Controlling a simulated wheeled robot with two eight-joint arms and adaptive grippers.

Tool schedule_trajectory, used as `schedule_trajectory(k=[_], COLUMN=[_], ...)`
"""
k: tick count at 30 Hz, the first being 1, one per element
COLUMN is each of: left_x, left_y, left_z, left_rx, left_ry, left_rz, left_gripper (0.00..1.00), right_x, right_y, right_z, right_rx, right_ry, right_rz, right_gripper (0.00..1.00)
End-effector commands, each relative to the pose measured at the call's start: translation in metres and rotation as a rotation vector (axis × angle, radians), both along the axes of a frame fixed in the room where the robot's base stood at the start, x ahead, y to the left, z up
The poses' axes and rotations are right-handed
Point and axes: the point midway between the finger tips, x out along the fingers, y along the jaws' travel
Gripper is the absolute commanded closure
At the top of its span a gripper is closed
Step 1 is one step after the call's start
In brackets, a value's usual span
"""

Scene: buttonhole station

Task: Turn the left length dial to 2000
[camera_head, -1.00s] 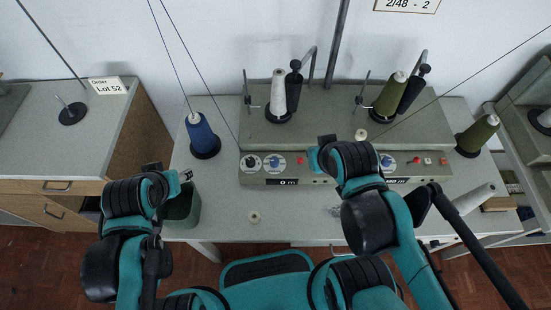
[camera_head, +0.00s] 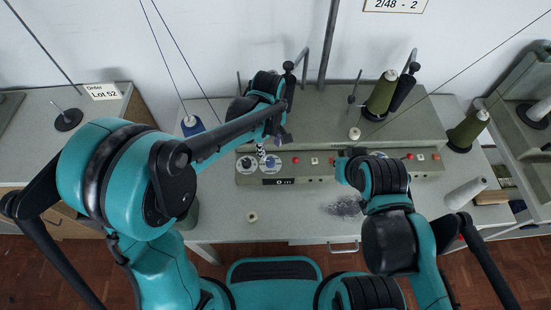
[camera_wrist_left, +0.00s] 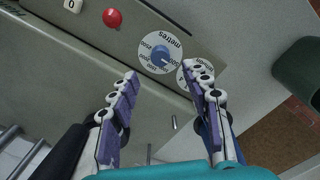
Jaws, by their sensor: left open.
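The left length dial (camera_wrist_left: 160,53), a white disc marked "metres" with a blue knob, is on the grey machine's front panel; it also shows in the head view (camera_head: 273,162). The wrist view shows it upside down; I cannot read its setting for certain. My left gripper (camera_wrist_left: 160,72) is open and empty, its tips on either side of the dial's near edge, apart from the knob. It also shows in the head view (camera_head: 262,153). A second dial (camera_wrist_left: 186,76) is partly hidden by a finger. My right gripper (camera_head: 345,155) is by the panel; its fingers are unclear.
A red button (camera_wrist_left: 113,18) is close to the dial. A display (camera_head: 278,181) reads "0 m". Thread cones (camera_head: 382,93) stand on the machine. A green bin (camera_wrist_left: 299,72) is beside the table. A small spool (camera_head: 252,217) is on the bare front tabletop.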

Motion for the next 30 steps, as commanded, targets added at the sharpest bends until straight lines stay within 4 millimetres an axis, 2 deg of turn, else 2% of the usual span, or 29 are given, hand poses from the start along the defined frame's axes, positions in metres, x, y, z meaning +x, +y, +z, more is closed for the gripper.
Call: schedule_trajectory(k=[12, 18, 25, 26, 30], left_x=[0.0, 0.0, 0.0, 0.0, 0.0], left_y=[0.0, 0.0, 0.0, 0.0, 0.0], left_z=[-0.064, -0.076, -0.075, -0.075, -0.075], left_rx=[0.0, 0.0, 0.0, 0.0, 0.0], left_ry=[0.0, 0.0, 0.0, 0.0, 0.0], left_rz=[0.001, 0.001, 0.001, 0.001, 0.001], left_gripper=[0.52, 0.52, 0.52, 0.57, 0.94], right_x=[0.0, 0.0, 0.0, 0.0, 0.0], right_y=[0.0, 0.0, 0.0, 0.0, 0.0], right_z=[-0.025, -0.028, -0.027, -0.027, -0.027], right_rx=[0.0, 0.0, 0.0, 0.0, 0.0], right_ry=[0.0, 0.0, 0.0, 0.0, 0.0], right_rz=[0.0, 0.0, 0.0, 0.0, 0.0], right_gripper=[1.0, 1.0, 1.0, 1.0, 1.0])
